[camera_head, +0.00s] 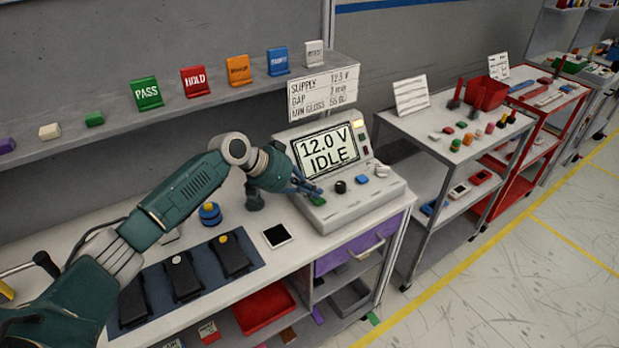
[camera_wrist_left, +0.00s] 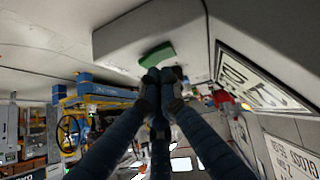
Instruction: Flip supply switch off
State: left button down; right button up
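The supply unit (camera_head: 350,206) is a light grey console on the bench. Its screen (camera_head: 327,150) reads "12.0 V IDLE", and a small yellow lamp (camera_head: 358,124) shows beside it. A green rocker-like switch (camera_head: 318,200) sits at the left of its sloped panel; it also shows in the left wrist view (camera_wrist_left: 157,55). My left gripper (camera_head: 308,188) is at that green switch, fingertips together and pointing at it. In the left wrist view the closed fingertips (camera_wrist_left: 161,76) are just below the switch; whether they touch it I cannot tell. My right gripper is not in view.
A black knob (camera_head: 341,187), a blue button (camera_head: 361,180) and a white knob (camera_head: 382,171) sit right of the switch. A sign (camera_head: 323,92) stands above the unit. Black devices lie on a blue mat (camera_head: 206,246).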

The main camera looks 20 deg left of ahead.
pick_arm(q)
jog(key=shift+f, duration=0.1)
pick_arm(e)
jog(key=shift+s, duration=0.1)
pick_arm(q)
jog(key=shift+d, duration=0.1)
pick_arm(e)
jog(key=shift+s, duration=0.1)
pick_arm(q)
jog(key=shift+s+d+f+y, duration=0.1)
jog(key=shift+s+f+y, duration=0.1)
jog(key=shift+f+y, duration=0.1)
jog(key=shift+m+t+p, duration=0.3)
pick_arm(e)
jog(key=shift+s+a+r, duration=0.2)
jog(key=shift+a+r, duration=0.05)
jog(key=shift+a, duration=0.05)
pick_arm(q)
jog(key=shift+w, duration=0.1)
